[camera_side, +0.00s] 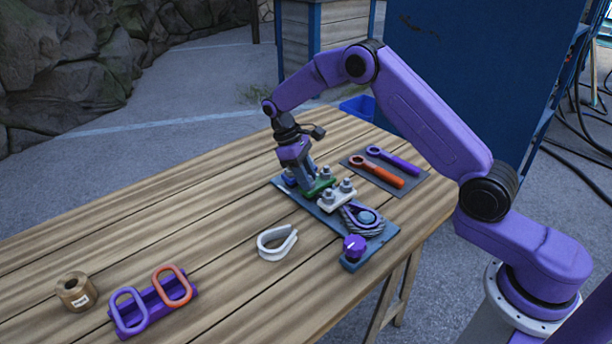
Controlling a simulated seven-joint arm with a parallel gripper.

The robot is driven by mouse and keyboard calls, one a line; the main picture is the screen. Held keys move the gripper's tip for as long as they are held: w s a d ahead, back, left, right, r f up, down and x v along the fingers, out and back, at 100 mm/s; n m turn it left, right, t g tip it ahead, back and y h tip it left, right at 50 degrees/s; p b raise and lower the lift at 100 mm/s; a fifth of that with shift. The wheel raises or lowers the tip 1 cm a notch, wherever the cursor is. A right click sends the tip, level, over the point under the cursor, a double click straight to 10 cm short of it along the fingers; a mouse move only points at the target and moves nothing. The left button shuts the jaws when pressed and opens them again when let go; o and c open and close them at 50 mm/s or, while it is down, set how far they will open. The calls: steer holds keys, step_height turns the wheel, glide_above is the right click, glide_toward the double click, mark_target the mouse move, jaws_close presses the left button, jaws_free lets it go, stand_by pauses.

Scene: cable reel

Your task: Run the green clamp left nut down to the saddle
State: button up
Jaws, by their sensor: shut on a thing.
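The green clamp (321,187) sits on the grey base plate (391,232), between a blue clamp (289,179) and a white clamp (337,199). One nut (325,172) of the green clamp shows at its right end. My gripper (309,188) points down over the green clamp's left end and is shut there. The left nut is hidden by the fingers, so it appears to be what they hold. How far the nut stands above the saddle cannot be seen.
A cable loop with a thimble (365,220) and a purple knob (354,247) are on the plate's near end. A purple wrench (395,161) and an orange wrench (376,172) lie on a mat to the right. A white thimble (276,243) lies on the free table front-left.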

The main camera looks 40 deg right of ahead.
steer(key=m, duration=0.2)
steer(key=m+y, duration=0.1)
steer(key=shift+w+d+r+m, duration=0.1)
steer(key=shift+r+m, duration=0.1)
steer(key=shift+m, duration=0.2)
steer(key=shift+d+m+y, duration=0.1)
steer(key=shift+m+y, duration=0.8)
steer(key=shift+m, duration=0.9)
steer(key=o, duration=1.1)
steer(key=shift+c, duration=0.2)
steer(key=v, duration=1.1)
steer(key=shift+w+r, duration=0.3)
steer(key=shift+r, duration=0.05)
